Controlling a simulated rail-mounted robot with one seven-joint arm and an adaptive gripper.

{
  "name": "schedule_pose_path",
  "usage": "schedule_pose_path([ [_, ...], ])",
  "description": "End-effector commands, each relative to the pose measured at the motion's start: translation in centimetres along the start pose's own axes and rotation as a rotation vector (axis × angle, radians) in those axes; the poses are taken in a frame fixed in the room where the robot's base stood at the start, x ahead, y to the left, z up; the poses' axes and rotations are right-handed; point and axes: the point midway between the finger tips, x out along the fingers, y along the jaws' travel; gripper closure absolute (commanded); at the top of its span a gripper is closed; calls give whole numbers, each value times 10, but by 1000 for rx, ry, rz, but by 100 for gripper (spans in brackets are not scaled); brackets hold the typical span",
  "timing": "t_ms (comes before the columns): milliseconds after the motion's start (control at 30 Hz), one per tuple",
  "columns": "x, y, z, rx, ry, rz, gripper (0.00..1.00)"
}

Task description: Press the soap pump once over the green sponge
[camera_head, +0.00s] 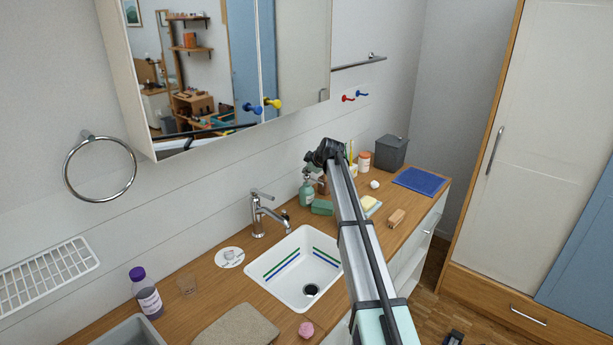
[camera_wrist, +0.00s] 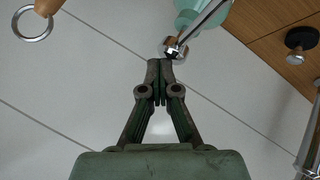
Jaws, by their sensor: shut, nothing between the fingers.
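The soap pump (camera_head: 306,196), a green bottle with a pump top, stands on the counter right of the faucet. The green sponge (camera_head: 322,207) lies beside its base, at the lower right. My gripper (camera_head: 311,159) is above the bottle in the head view; its fingers are small and dark there. In the wrist view my gripper (camera_wrist: 160,72) is shut and empty. Part of a teal bottle (camera_wrist: 188,14), seemingly the soap pump, and a metal part lie just beyond the fingertips; I cannot tell whether they touch. The sponge is not visible in the wrist view.
The white sink (camera_head: 284,262) and chrome faucet (camera_head: 258,215) are left of my arm. A brown bottle (camera_head: 323,187) stands close behind the sponge. The mirror cabinet (camera_head: 296,60) overhangs the counter.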

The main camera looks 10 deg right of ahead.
Motion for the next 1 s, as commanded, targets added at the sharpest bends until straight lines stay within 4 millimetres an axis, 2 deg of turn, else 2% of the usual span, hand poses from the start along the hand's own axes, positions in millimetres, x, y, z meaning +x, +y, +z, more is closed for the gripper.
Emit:
schedule_pose_path([
  [1000, 8, -7, 7, 0, -3, -4, 100],
])
